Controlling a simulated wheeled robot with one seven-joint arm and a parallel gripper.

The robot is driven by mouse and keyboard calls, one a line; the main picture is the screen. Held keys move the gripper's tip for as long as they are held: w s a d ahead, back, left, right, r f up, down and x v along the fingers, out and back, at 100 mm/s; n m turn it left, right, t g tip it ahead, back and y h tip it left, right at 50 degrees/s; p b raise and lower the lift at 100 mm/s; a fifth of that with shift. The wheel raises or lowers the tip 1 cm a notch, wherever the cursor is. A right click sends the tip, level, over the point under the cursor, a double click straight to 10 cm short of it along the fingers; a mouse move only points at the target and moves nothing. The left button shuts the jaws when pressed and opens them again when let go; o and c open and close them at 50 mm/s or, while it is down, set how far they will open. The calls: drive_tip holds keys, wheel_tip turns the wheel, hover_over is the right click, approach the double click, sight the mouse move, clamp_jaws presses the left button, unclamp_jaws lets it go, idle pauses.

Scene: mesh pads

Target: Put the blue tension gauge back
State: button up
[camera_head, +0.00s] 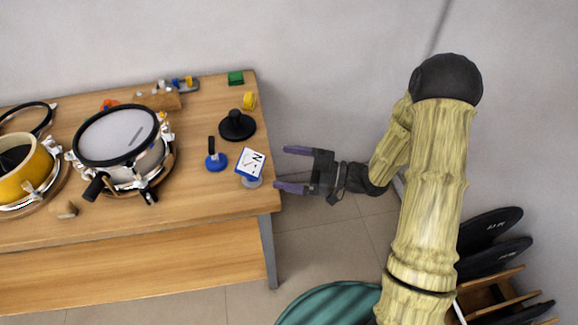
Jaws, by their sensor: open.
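A small blue round piece with a black upright handle (215,158) stands on the wooden table (215,205). Just right of it, a tilted white face in a blue frame (250,162), marked "N" with a thin line, sits on a grey round base near the table's right edge. I cannot tell for sure which of these two is the blue tension gauge. My gripper (291,169) is open and empty, its two purple fingers pointing left. In the picture it lies just right of the table edge and the framed face, apart from both.
A black disc with a knob (237,125), a yellow piece (250,101) and a green block (236,77) line the table's right side. A white-headed drum (117,136) and a yellow drum (22,170) stand left. A teal striped round thing (335,305) is below.

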drive_tip(key=w+d+m+t+h, duration=0.6)
drive_tip(key=d+m+h, duration=0.2)
drive_tip(key=d+h, duration=0.5)
drive_tip(key=s+d+r+m+g+h, duration=0.1)
drive_tip(key=s+d+m+g+h, duration=0.1)
drive_tip(key=s, duration=0.6)
drive_tip(key=s+d+r+m+g+h, duration=0.1)
drive_tip(key=s+m+g, duration=0.3)
drive_tip(key=s, duration=0.5)
drive_tip(key=shift+d+r+m+h, duration=0.15)
drive_tip(key=shift+d+m+h, duration=0.45)
drive_tip(key=shift+m+h, duration=0.4)
